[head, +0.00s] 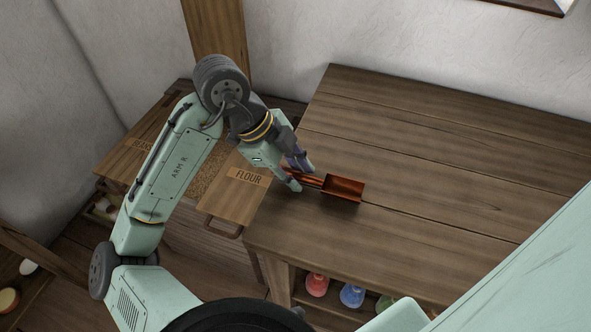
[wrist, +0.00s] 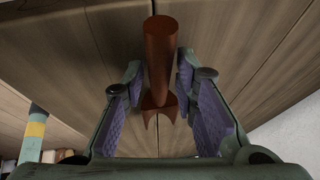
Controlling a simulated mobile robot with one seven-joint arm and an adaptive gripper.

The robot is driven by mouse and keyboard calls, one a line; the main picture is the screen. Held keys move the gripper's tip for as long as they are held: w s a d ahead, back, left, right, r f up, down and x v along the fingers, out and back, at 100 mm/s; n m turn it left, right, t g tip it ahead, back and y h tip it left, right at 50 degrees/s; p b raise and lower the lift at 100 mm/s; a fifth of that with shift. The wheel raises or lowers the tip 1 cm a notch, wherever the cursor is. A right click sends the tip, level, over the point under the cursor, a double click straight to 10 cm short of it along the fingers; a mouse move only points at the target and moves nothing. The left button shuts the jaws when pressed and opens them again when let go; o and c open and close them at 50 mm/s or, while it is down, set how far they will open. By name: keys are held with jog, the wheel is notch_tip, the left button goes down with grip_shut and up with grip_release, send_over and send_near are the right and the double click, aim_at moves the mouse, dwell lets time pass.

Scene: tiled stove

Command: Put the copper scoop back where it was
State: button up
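The copper scoop (head: 343,188) lies on the wooden table (head: 430,150) near its left edge. Its boxy bowl is to the right and its handle points left toward my gripper. My gripper (head: 303,178) is low over the table's left part, with its fingers around the handle. In the wrist view, the copper handle (wrist: 160,55) runs between the two purple-padded fingers of my gripper (wrist: 162,82). The fingers stand apart, with gaps beside the handle. Contact with the right fingertip cannot be ruled out. The fingers partly hide the handle in the head view.
A wooden bin lid labelled FLOUR (head: 237,190) adjoins the table's left edge. Another labelled lid (head: 140,150) is further left, partly behind my arm. The tabletop right of the scoop is clear.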

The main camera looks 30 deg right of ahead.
jog(key=shift+o, duration=0.7)
jog(key=shift+r, duration=0.1)
jog(key=shift+a+r, duration=0.1)
jog(key=shift+r, duration=0.2)
jog(key=v, duration=1.1)
jog(key=shift+r+b, duration=0.25)
jog(key=shift+b, duration=0.2)
